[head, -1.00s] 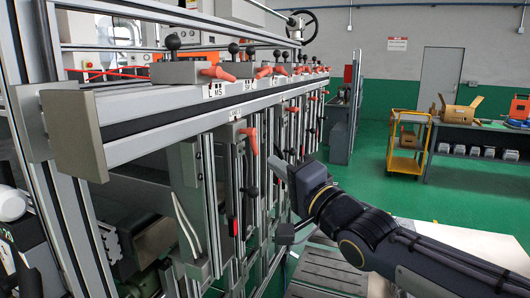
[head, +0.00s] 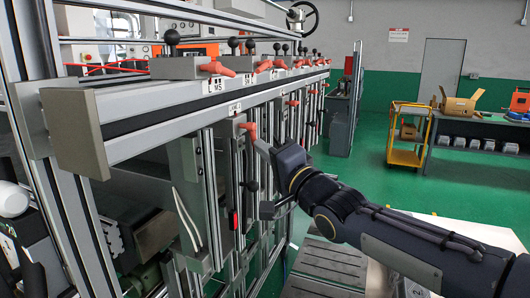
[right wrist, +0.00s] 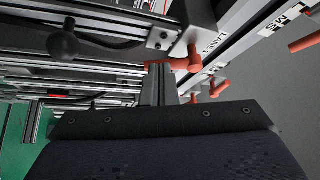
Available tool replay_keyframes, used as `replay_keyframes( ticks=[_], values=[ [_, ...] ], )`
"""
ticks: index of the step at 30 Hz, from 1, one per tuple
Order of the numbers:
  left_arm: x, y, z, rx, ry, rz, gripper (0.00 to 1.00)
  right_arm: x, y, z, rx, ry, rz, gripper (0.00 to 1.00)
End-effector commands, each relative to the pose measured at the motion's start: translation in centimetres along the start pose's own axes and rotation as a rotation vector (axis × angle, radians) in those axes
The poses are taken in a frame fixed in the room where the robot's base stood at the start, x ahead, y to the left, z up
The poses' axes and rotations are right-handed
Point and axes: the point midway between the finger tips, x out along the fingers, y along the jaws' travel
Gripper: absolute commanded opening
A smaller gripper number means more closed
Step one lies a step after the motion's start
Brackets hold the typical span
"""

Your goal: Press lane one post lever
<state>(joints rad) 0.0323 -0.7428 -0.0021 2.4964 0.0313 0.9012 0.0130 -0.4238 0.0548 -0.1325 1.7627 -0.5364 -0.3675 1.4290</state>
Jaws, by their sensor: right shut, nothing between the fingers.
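The lane one post lever (head: 249,130) is an orange handle on a grey post block, below the LANE 1 label (head: 235,107) on the long rail. In the right wrist view the orange lever (right wrist: 188,62) lies across just beyond my fingertips. My right gripper (head: 261,146) is shut and empty, with its tips just below and right of the lever. The shut grey fingers also show in the right wrist view (right wrist: 158,82). I cannot tell whether they touch the lever. My left gripper is not in view.
Several more orange levers and black knobs line the rail (head: 180,108). A black knob (head: 249,186) sits on the post below the lever. A yellow cart (head: 405,140) and a workbench (head: 470,130) stand far right. Green floor is open between.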

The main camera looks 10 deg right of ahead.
Motion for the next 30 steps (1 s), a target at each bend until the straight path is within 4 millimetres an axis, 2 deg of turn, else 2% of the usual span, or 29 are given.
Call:
replay_keyframes(
  ticks=[17,30],
  values=[
    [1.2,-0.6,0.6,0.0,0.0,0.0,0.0,0.1,0.4,-0.2,-0.094,0.002,-0.062,0.0],
    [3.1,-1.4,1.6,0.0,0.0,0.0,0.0,0.8,0.8,-1.4,-0.378,0.002,-0.249,0.0]
  ],
)
